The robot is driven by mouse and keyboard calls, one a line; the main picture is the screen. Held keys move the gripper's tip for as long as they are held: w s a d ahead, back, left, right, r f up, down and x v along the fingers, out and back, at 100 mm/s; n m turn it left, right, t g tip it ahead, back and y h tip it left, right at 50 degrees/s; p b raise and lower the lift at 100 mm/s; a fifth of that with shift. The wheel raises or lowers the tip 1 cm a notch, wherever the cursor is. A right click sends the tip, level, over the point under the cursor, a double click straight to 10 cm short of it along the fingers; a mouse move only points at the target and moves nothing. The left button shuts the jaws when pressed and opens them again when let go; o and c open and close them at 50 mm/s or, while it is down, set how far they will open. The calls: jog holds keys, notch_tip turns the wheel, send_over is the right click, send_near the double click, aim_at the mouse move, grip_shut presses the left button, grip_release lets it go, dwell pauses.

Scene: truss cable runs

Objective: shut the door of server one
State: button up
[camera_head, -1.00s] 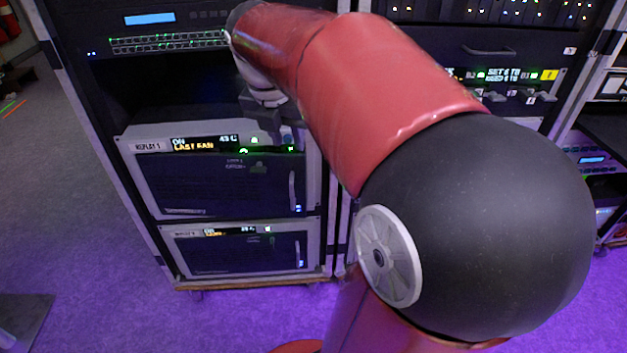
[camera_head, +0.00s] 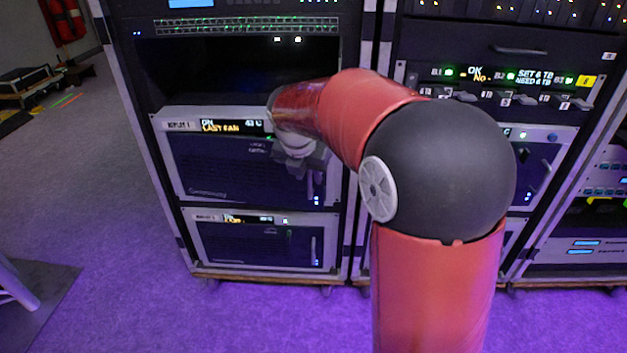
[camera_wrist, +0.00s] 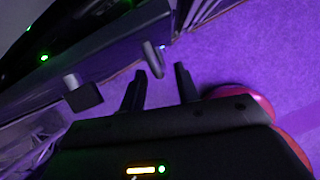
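The upper server (camera_head: 160,118), labelled REPLAY 1, sits in the left rack. Its display reads ON and LAST FAN. Its dark door (camera_head: 225,172) looks flush or nearly flush with the pale frame; my arm and gripper cover its upper right, so I cannot tell if it is fully shut. My gripper (camera_head: 305,172) is in front of the door's right end. In the wrist view, my gripper (camera_wrist: 160,84) has its two fingers apart, with nothing between the tips. A grey bar handle (camera_wrist: 152,58) stands just beyond them, beside a dark panel (camera_wrist: 110,48).
A second server (camera_head: 265,245), with a similar dark front and handle, sits directly below. An empty dark bay (camera_head: 230,70) is above. Another rack (camera_head: 520,30) stands to the right, partly behind my arm. The purple floor (camera_head: 150,310) in front is clear; a dark plate (camera_head: 50,300) lies at left.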

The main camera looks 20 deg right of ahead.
jog(key=shift+x, duration=1.15)
jog(key=shift+c, duration=0.2)
grip_shut()
